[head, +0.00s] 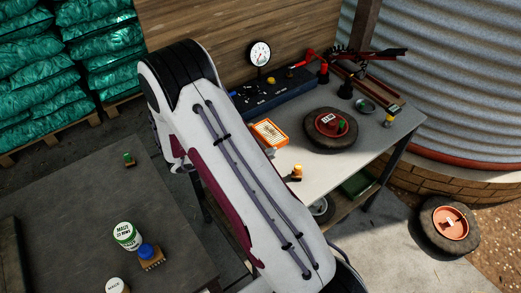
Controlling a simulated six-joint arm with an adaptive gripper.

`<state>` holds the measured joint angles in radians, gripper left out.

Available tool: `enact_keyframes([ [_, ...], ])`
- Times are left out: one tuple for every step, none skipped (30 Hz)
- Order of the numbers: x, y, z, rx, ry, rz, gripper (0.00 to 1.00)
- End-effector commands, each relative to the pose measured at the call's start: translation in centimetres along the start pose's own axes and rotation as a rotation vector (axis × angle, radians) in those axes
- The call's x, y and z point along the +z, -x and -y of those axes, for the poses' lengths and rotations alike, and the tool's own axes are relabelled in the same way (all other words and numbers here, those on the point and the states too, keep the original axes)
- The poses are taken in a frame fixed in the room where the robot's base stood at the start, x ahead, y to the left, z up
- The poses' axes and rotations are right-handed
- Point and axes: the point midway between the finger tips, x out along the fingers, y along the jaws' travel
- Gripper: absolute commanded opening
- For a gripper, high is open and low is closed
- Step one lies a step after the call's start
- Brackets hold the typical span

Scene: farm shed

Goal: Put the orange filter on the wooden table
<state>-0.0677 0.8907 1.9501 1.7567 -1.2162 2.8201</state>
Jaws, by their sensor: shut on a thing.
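An orange-framed filter (269,133) with a pale pleated face shows just right of my arm, over the light grey bench (260,103). My arm hides what lies to its left, and I cannot tell whether the filter rests on the bench or is held. A dark grey-brown table (75,215) fills the lower left; it may be the wooden table, but its material is not clear. My gripper does not show; my large white and maroon arm crosses the middle of the head view.
On the dark table stand a labelled tin (126,236), a blue-capped item (150,254), another tin (117,286) and a small green-topped item (129,159). The bench holds a gauge (259,54) and a dark tyre-like ring (331,143). The dark table's middle is clear.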

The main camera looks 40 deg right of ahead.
Motion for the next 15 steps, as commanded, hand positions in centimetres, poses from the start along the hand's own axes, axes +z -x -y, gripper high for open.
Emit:
enact_keyframes([
  [-0.5,-0.2,0.0,-0.001,0.001,0.0,0.5],
  [-0.8,-0.3,0.1,-0.001,0.001,0.0,0.5],
  [-1.1,-0.5,0.1,-0.001,0.001,0.0,0.5],
  [-1.2,-0.5,0.0,-0.001,0.001,0.0,0.5],
  [-1.4,-0.6,0.0,-0.001,0.0,0.0,0.5],
  [-1.5,-0.6,0.0,-0.001,0.0,0.0,0.5],
  [-1.6,-0.7,0.0,-0.001,0.0,0.0,0.5],
  [-1.7,-0.7,0.0,-0.001,0.0,0.0,0.5],
  [-1.7,-0.7,0.0,-0.001,0.0,0.0,0.5],
  [-1.7,-0.7,0.0,-0.001,-0.001,0.0,0.5],
  [-1.7,-0.7,0.0,-0.001,-0.001,0.0,0.5],
  [-1.7,-0.7,0.0,-0.001,-0.001,0.0,0.5],
  [-1.7,-0.7,0.0,-0.001,-0.001,0.0,0.5],
  [-1.7,-0.7,0.0,-0.001,-0.001,0.0,0.5],
  [-1.7,-0.7,0.0,-0.001,-0.001,0.0,0.5],
])
